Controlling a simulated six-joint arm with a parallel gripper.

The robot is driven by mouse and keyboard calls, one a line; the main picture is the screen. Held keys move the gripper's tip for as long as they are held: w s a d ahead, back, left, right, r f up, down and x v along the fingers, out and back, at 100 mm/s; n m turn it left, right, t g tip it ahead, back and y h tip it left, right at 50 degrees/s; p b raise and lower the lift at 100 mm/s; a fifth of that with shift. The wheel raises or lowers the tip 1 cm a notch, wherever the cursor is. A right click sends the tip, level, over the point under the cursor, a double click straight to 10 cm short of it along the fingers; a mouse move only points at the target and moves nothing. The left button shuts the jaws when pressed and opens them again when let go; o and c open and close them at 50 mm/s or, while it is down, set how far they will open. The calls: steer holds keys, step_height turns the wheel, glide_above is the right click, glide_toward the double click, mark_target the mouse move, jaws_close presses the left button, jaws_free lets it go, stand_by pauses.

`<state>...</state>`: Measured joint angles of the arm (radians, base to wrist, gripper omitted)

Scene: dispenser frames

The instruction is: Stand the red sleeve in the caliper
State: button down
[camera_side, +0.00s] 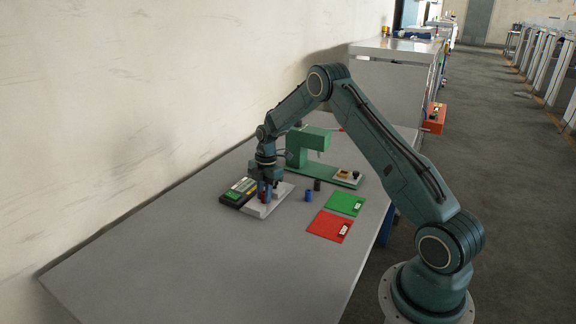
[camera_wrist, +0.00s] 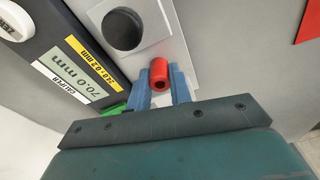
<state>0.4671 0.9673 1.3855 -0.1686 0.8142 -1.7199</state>
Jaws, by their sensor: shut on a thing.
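The red sleeve (camera_wrist: 159,70) is held between the two blue fingers of my gripper (camera_wrist: 165,85) in the wrist view, its open end facing the camera. In the side view my gripper (camera_side: 264,188) is low over the caliper, and the red sleeve (camera_side: 263,198) shows only as a small patch. The caliper has a dark display unit (camera_wrist: 65,75) reading 70.0 mm and a light grey block (camera_wrist: 165,38) with a round dark recess (camera_wrist: 123,29). In the wrist view the sleeve is beside the recess, over the block's near end. I cannot tell whether it touches the block.
A blue cylinder (camera_side: 308,196) and a black cylinder (camera_side: 317,185) stand right of the caliper. A green machine (camera_side: 310,137) stands behind. A green mat (camera_side: 340,203) and a red mat (camera_side: 326,225) lie to the right. The front of the table (camera_side: 190,260) is clear.

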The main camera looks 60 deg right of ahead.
steer(key=shift+f, duration=0.2)
steer(key=c, duration=1.3)
jaws_free()
steer(key=shift+r, duration=0.15)
steer(key=shift+s+d+r, duration=0.1)
steer(key=shift+d+r, duration=0.15)
steer(key=shift+r, duration=1.75)
steer(key=shift+d+r, duration=0.2)
steer(key=shift+r, duration=1.8)
steer(key=shift+s+d+r, duration=0.1)
steer(key=shift+d+r, duration=0.15)
steer(key=shift+r, duration=1.75)
